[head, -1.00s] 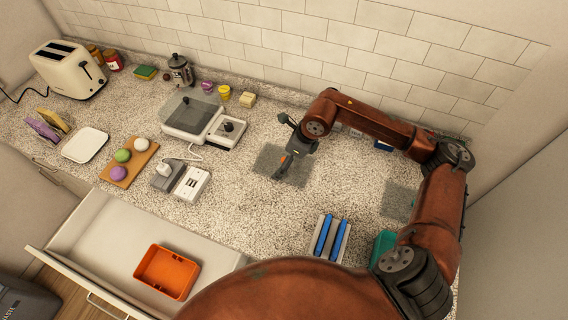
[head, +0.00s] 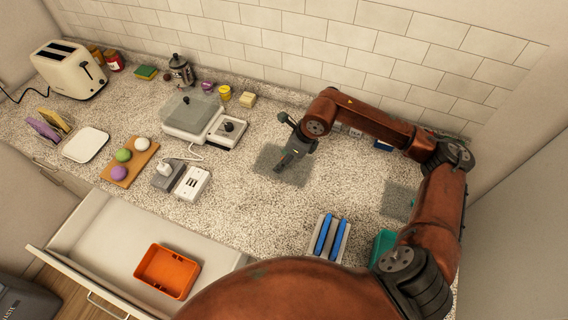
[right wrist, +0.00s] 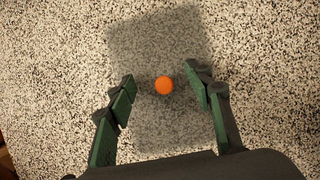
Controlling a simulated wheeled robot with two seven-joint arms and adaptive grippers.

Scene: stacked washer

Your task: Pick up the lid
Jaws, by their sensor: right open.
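A grey see-through lid (right wrist: 160,125) with a round orange knob (right wrist: 164,85) lies flat on the speckled counter in the right wrist view. The lid (head: 298,172) also shows in the head view, partly covered by my right gripper (head: 281,163), which hides the knob there. My right gripper (right wrist: 161,88) is open, with one finger on each side of the knob and a gap to both. I cannot tell its exact height above the lid. My left gripper is not in view.
Another grey see-through sheet (head: 396,197) lies to the right. A white appliance (head: 190,120) with dark knobs stands at the back left. Chargers (head: 190,183) sit left of the lid. A rack with blue bars (head: 330,237) is in front. An open drawer holds an orange bin (head: 166,272).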

